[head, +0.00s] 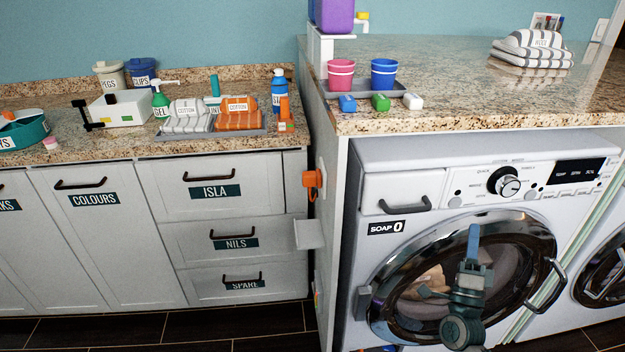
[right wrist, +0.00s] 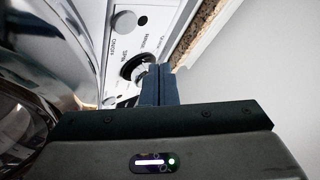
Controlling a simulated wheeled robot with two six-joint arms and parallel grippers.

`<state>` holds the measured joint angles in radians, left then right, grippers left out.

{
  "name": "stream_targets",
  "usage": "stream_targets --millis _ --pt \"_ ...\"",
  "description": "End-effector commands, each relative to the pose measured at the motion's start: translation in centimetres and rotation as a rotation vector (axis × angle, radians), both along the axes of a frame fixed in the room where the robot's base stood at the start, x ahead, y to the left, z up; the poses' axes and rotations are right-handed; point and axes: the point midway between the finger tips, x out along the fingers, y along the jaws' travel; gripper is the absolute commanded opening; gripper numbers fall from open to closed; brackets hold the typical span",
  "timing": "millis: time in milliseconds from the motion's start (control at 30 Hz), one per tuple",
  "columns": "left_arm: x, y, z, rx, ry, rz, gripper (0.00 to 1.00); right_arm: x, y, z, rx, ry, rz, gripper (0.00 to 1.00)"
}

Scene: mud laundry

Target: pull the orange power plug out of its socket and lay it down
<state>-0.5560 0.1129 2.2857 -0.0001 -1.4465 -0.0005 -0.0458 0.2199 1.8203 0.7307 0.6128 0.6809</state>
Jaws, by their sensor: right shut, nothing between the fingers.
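The orange power plug (head: 314,178) sits at the side panel of the washer housing, in the gap right of the drawers. It appears to be in its socket, whose face is mostly hidden from this angle. My right gripper (head: 474,232) is in front of the washer door, well to the right of the plug and lower than it. Its blue fingers (right wrist: 158,84) are shut with nothing between them in the right wrist view. The plug is not in the right wrist view. My left gripper is not in view.
A small white shelf (head: 309,234) juts out below the plug. The washer (head: 460,250) has a protruding door handle (head: 548,287) and a soap drawer handle (head: 405,205). The counter (head: 440,119) overhangs above. A grey tray (head: 262,131) with cloths stands on the left counter.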

Motion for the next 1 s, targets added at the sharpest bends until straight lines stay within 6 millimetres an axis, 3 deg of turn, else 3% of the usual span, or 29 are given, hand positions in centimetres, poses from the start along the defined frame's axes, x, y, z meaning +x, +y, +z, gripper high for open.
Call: stream_targets --millis 167,267,367,533,667,800,900,1000 --pt "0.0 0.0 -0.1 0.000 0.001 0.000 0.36 0.1 0.6 -0.6 -0.028 0.042 0.010 0.00" --pt "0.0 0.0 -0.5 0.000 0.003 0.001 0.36 0.3 2.2 -2.4 -0.104 0.153 0.033 0.00" --pt "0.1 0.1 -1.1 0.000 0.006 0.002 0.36 0.2 4.7 -5.8 -0.239 0.340 0.071 0.00" --pt "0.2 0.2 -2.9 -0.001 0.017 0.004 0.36 -2.2 8.5 -15.2 -0.546 0.753 0.151 0.00" --pt "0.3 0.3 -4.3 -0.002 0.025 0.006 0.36 -6.4 9.9 -22.6 -0.783 1.068 0.229 0.00" --pt "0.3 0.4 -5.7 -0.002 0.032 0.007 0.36 -13.1 10.1 -29.3 -1.021 1.396 0.335 0.00" --pt "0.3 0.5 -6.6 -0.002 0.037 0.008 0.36 -18.1 9.5 -32.5 -1.158 1.599 0.418 0.00" --pt "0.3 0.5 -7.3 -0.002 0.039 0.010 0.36 -22.5 8.8 -34.4 -1.254 1.757 0.494 0.00"
